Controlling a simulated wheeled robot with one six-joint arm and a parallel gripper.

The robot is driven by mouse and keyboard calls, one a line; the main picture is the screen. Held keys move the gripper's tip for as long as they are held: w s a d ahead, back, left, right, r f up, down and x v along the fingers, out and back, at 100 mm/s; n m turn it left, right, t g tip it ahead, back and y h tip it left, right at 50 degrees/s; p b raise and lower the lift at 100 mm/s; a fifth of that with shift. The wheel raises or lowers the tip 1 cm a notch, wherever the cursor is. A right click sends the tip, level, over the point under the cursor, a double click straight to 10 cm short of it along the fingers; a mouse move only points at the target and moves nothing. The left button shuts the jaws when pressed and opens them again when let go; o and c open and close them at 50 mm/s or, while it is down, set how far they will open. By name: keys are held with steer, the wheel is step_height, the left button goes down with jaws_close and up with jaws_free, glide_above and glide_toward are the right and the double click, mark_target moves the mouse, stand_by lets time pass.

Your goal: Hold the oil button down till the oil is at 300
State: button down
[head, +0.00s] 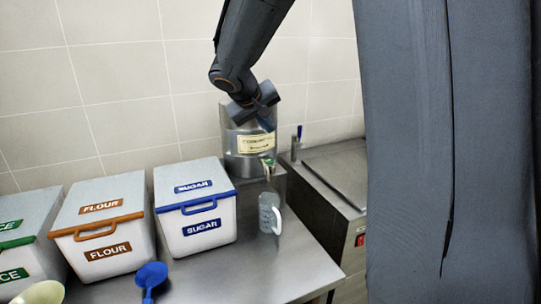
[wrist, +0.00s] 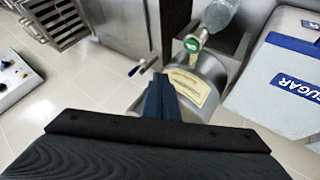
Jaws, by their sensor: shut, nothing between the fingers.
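A steel dispenser (head: 235,142) with a cream label stands at the back of the counter; it also shows in the wrist view (wrist: 212,70). A tap with a green button (head: 268,161) is on its front; the button is clearer in the wrist view (wrist: 192,44). A clear measuring jug (head: 267,210) with a pale handle stands under the tap, partly seen in the wrist view (wrist: 219,14). I cannot read its level or see oil in it. My gripper (head: 268,127) is shut and empty, over the dispenser's upper part. In the wrist view its fingertips (wrist: 160,78) are apart from the button.
A blue scoop (head: 151,275) lies in front. A steel appliance (head: 338,180) with a red switch stands right. The counter before the jug is clear.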

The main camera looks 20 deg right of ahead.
steer(key=shift+w+d+r, duration=0.15)
steer(key=shift+w+r, duration=0.2)
steer(key=shift+r, duration=0.15)
steer(key=shift+f, duration=0.15)
steer(key=b, duration=0.4)
glide_above(268, 162)
step_height(268, 162, down, 7)
steer(key=shift+r, duration=0.1)
steer(key=shift+f+b, duration=0.9)
steer(key=shift+b, duration=0.15)
steer(key=shift+f+b, duration=0.95)
steer(key=shift+b, duration=0.45)
stand_by(4.0)
